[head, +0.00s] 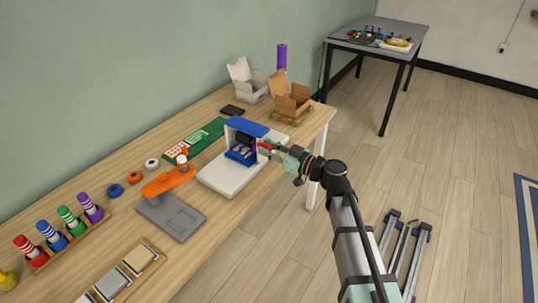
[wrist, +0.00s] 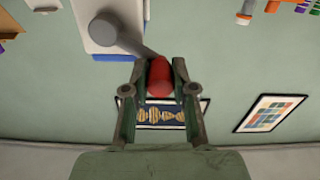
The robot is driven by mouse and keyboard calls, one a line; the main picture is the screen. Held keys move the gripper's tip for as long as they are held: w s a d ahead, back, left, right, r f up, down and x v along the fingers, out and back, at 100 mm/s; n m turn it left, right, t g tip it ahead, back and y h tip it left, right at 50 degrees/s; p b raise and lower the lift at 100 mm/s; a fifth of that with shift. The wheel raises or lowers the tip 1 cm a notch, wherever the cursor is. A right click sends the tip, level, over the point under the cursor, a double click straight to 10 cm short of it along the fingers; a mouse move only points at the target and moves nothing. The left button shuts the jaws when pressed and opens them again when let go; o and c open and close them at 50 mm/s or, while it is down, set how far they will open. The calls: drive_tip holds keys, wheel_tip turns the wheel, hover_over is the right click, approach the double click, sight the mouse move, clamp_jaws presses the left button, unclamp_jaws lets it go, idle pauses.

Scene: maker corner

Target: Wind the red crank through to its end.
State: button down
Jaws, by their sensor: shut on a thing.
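The machine with a blue top (head: 246,127) and dark inside stands on a white base plate (head: 217,184) on the workbench. The red crank knob (head: 264,146) is at its right side, small and partly hidden by my gripper (head: 276,150). In the wrist view, the red knob (wrist: 159,80) sits between the two fingers of my gripper (wrist: 161,68), which is shut on it. A grey crank arm (wrist: 141,48) runs from the knob up and left to a round grey hub (wrist: 103,27). The machine's pale side (wrist: 88,15) is behind the hub.
On the bench (head: 130,197), an orange device (head: 168,181) and a green mat (head: 211,132) are left of the machine. An open cardboard box (head: 292,103) and a white box (head: 247,82) are behind it.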

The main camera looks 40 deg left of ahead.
idle(0.4)
drive_tip(key=c, duration=0.9)
unclamp_jaws()
drive_tip(key=d, duration=1.2)
drive_tip(key=shift+w, duration=0.4)
